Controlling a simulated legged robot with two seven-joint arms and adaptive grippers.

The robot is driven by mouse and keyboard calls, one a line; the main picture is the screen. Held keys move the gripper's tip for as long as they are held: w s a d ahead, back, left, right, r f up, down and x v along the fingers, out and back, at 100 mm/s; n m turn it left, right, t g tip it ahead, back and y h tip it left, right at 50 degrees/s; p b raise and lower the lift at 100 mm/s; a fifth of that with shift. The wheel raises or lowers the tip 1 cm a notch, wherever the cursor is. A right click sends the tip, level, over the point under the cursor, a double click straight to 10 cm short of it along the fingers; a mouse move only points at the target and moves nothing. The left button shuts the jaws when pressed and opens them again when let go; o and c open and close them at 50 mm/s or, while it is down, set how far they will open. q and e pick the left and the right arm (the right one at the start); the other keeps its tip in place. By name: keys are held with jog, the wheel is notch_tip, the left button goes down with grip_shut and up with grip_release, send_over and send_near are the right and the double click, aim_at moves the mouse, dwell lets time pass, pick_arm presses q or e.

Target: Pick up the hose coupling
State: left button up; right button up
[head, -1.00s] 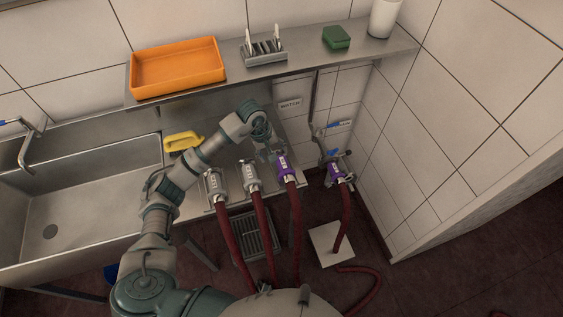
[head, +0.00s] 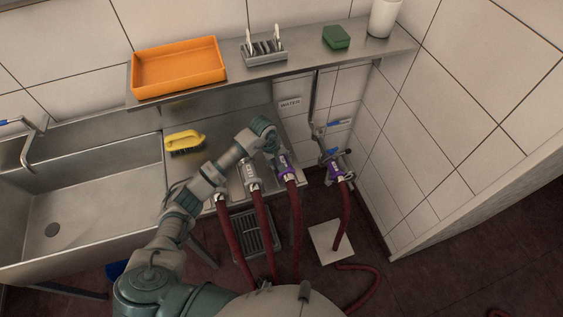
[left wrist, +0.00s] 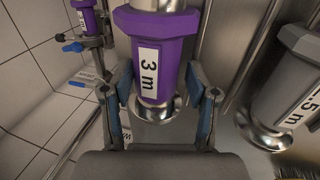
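A purple hose coupling (head: 286,168) with a red hose lies on the steel bench, right of the grey ones. In the left wrist view this purple coupling (left wrist: 157,66) carries a "3 m" label and stands between my fingers. My left gripper (head: 273,151) is at it; in the left wrist view the gripper (left wrist: 163,95) is open, one finger on each side of the coupling. I cannot tell whether the pads touch it. A grey coupling (head: 250,175) is beside it; it shows in the left wrist view (left wrist: 292,85) with a partly visible label. My right gripper is not in view.
Another purple coupling (head: 339,168) is on the wall valve at the right, with a blue handle (left wrist: 74,47). A yellow brush (head: 184,140) lies by the sink (head: 80,205). The shelf above holds an orange tray (head: 178,66) and a green sponge (head: 337,37).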

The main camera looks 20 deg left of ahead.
aim_at(282, 161)
pick_arm(q)
jog(key=shift+d, duration=0.1)
jog(key=c, duration=0.8)
jog(key=shift+d, duration=0.25)
grip_shut()
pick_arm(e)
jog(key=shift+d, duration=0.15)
pick_arm(q)
jog(key=shift+r, duration=0.1)
jog(key=shift+r, duration=0.45)
jog(key=v, duration=0.2)
jog(key=shift+s+r+b, duration=0.25)
jog(key=shift+r+b, duration=0.1)
jog(key=s+r+b, duration=0.1)
jog(key=s, duration=1.4)
jog(key=shift+d+r+b, duration=0.25)
jog(key=shift+b, duration=0.05)
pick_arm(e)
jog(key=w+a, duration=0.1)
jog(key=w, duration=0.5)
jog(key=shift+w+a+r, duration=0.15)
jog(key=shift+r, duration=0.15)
